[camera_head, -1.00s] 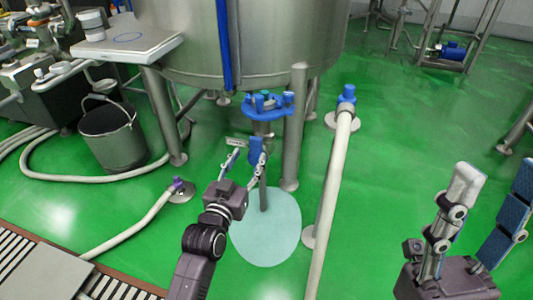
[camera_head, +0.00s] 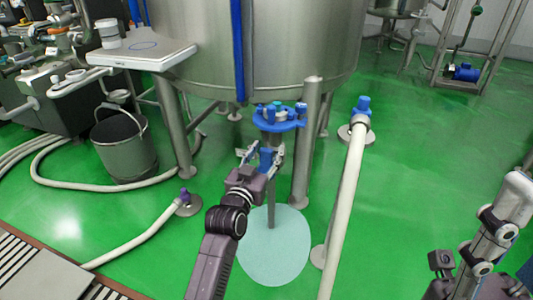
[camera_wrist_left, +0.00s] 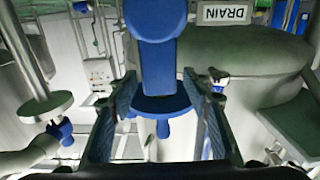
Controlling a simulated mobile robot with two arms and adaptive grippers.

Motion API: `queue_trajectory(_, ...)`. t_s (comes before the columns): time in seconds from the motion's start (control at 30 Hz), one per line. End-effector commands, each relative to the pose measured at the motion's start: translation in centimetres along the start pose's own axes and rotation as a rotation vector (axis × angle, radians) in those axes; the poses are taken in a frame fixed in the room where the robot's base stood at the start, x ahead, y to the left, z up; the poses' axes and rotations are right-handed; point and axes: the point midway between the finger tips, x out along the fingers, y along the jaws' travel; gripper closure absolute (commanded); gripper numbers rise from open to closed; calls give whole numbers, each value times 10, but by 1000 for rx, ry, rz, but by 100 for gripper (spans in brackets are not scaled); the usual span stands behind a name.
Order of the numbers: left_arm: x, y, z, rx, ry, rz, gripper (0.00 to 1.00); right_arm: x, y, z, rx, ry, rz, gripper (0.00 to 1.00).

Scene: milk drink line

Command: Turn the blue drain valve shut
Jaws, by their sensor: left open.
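The blue drain valve handle (camera_head: 266,159) hangs below the blue fitting (camera_head: 279,117) under the steel tank. It also shows in the left wrist view as a blue lever with a round end (camera_wrist_left: 158,60), near a DRAIN label (camera_wrist_left: 224,13). My left gripper (camera_head: 262,156) is open, with one finger on each side of the handle. In the left wrist view a gap shows between the handle and each finger. My right gripper (camera_head: 505,235) is at the lower right, its fingers apart and partly cut off by the frame.
A pale puddle (camera_head: 272,255) lies under the drain. Tank legs (camera_head: 306,150) stand close by. A hose with a blue end (camera_head: 345,200) is to the right, another with a purple end (camera_head: 140,238) to the left, and a bucket (camera_head: 125,150) behind it.

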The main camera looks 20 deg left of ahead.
Motion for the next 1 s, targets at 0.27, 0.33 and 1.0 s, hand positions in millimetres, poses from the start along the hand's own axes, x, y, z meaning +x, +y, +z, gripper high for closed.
queue_trajectory(0.27, 0, 0, 0, 0, 0, 0, 69, 0, 0, 0, 0, 0, 0, 55)
queue_trajectory(0.33, 0, 0, 0, 0, 0, 0, 77, 0, 0, 0, 0, 0, 0, 55)
queue_trajectory(1.0, 13, -1, -1, 41, 2, -1, 100, 0, 0, 0, 0, -1, 2, 55)
